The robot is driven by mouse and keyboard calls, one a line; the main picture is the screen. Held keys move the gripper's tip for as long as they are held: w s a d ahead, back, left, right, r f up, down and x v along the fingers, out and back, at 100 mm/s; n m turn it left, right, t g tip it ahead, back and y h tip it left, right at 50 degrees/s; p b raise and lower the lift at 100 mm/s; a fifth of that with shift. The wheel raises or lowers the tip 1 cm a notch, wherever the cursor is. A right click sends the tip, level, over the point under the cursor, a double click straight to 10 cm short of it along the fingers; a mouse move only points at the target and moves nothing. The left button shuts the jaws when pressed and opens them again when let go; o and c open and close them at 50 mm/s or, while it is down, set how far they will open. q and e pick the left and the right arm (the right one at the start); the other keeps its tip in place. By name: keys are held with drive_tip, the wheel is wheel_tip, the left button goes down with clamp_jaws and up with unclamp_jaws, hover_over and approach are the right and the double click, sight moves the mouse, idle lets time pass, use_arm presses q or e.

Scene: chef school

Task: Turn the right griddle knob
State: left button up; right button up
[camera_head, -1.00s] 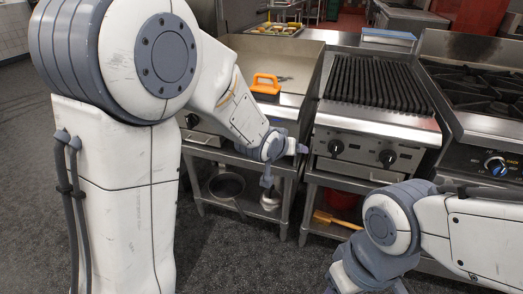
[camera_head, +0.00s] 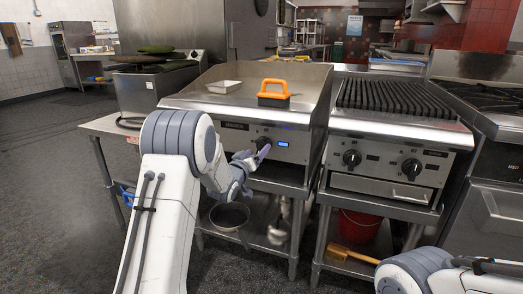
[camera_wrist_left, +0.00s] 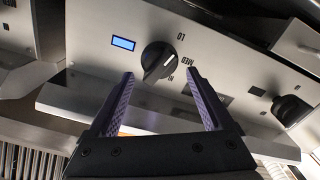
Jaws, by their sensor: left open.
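The right griddle knob (camera_head: 263,143) is black and round, on the griddle's steel front panel left of a lit blue display. In the left wrist view, this knob (camera_wrist_left: 158,61) sits just beyond and between the fingertips of my left gripper (camera_wrist_left: 160,76), with gaps on both sides. In the head view my left gripper (camera_head: 253,155) is open and empty at the panel. Another black knob (camera_wrist_left: 290,110) shows in the wrist view. My right gripper is out of view.
The griddle top (camera_head: 215,102) holds an orange-handled tool (camera_head: 273,93) and a white tray (camera_head: 224,86). A charbroiler (camera_head: 395,97) with two black knobs stands to the right. A pan (camera_head: 229,215) sits on the shelf below. Open floor lies at left.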

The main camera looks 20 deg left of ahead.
sight(260, 148)
use_arm(q)
drive_tip(key=shift+w+d+b, duration=0.1)
drive_tip(key=shift+w+b, duration=0.3)
drive_tip(key=shift+w, duration=2.25)
drive_tip(key=c, duration=1.1)
